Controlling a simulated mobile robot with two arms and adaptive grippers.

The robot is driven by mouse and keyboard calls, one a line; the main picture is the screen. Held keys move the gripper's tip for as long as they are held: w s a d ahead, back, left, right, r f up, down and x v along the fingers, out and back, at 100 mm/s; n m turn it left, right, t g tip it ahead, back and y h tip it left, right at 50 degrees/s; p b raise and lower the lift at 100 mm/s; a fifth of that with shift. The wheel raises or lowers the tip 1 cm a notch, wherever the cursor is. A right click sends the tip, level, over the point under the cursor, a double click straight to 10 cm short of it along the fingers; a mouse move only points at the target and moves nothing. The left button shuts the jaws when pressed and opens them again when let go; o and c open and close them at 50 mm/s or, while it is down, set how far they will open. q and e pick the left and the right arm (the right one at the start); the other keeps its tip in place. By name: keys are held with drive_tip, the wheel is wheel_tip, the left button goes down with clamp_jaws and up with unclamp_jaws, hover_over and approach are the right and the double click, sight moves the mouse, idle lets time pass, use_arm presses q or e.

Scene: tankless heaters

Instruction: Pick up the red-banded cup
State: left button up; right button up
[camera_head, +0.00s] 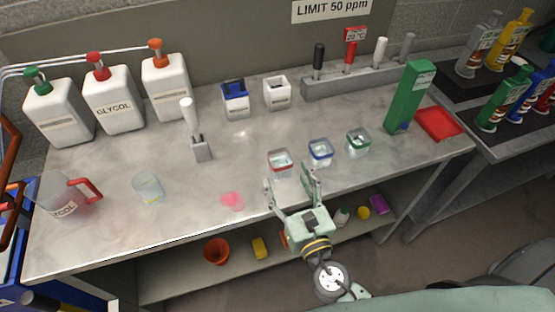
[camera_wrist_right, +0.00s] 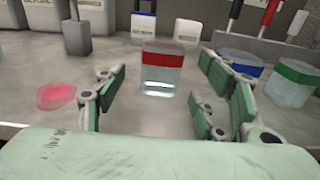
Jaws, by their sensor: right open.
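The red-banded cup (camera_head: 280,164) is clear with a red band near its rim and stands upright on the bench. In the right wrist view the red-banded cup (camera_wrist_right: 162,68) stands beyond and between my open fingers, with clear liquid low in it. My right gripper (camera_head: 291,187) is open and empty, just in front of the cup at the bench's front side. It also shows in the right wrist view (camera_wrist_right: 160,95), its fingers apart. My left gripper is not in view.
A blue-banded cup (camera_head: 320,152) and a green-banded cup (camera_head: 358,142) stand to the right. A pink spill (camera_head: 232,201) lies left of my gripper. A clear beaker (camera_head: 148,187) and a jug (camera_head: 62,197) stand further left. The grey bench (camera_head: 110,232) has free room around the spill.

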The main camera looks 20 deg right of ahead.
sight(284, 170)
drive_tip(key=shift+w+r+p, duration=0.3)
drive_tip(key=shift+w+r, duration=0.05)
drive_tip(key=shift+w, duration=0.25)
drive_tip(key=w, duration=0.2)
drive_tip(key=w+p, duration=0.1)
drive_tip(key=w, duration=0.2)
drive_tip(key=shift+f, duration=0.2)
drive_tip(key=shift+s, duration=0.15)
drive_tip(key=shift+c, duration=0.5)
drive_tip(key=c, duration=1.2)
drive_tip(key=shift+r, duration=0.2)
